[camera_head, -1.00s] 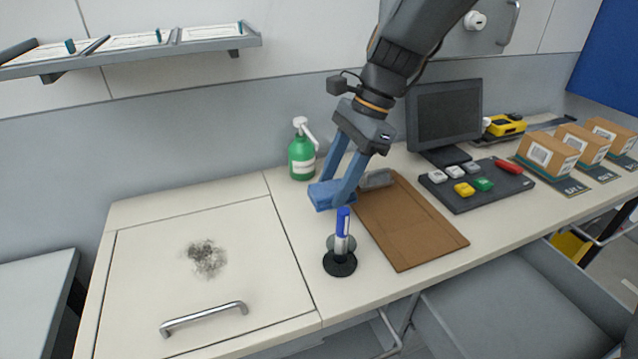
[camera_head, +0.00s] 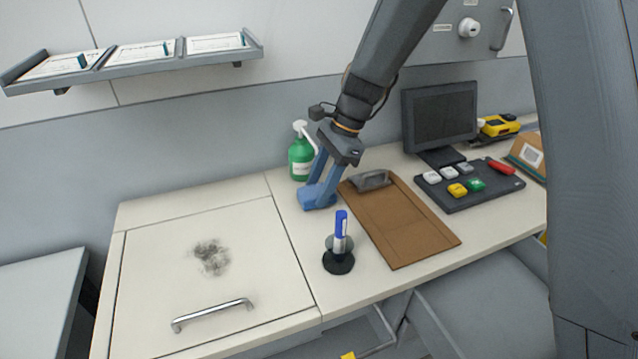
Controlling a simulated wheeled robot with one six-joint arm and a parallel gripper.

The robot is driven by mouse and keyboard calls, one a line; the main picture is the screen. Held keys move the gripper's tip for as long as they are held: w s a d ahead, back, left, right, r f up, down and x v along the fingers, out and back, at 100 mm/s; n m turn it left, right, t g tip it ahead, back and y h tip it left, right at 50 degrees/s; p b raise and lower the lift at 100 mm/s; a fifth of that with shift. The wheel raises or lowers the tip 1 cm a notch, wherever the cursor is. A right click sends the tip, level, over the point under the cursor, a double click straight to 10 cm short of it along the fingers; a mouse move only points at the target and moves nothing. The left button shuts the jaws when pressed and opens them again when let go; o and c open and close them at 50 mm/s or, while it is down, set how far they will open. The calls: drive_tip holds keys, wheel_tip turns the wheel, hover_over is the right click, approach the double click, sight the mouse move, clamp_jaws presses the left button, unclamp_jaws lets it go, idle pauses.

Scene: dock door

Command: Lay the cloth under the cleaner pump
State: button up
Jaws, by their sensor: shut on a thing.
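The cleaner pump (camera_head: 301,160) is a green bottle with a white pump head and a white label. It stands upright on the counter near the back wall. My gripper (camera_head: 318,192) is just to its right and in front, pointing down, with its blue fingers shut on the blue cloth (camera_head: 315,199). The cloth is bunched at the fingertips, low by the counter; I cannot tell whether it touches the surface. The bottle's right edge is partly hidden behind my gripper.
A blue marker (camera_head: 341,226) stands in a round black holder (camera_head: 338,262) in front of the gripper. A brown clipboard (camera_head: 406,226) lies to the right, with a keypad (camera_head: 470,188) and monitor (camera_head: 441,115) beyond. A smudged panel (camera_head: 211,257) with a handle (camera_head: 212,315) is at left.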

drive_tip(key=shift+f, duration=0.25)
drive_tip(key=o, duration=1)
drive_tip(key=shift+o, duration=0.2)
drive_tip(key=b+v, duration=0.3)
drive_tip(key=v, duration=0.9)
drive_tip(key=shift+r, duration=0.2)
drive_tip(key=shift+a, duration=0.1)
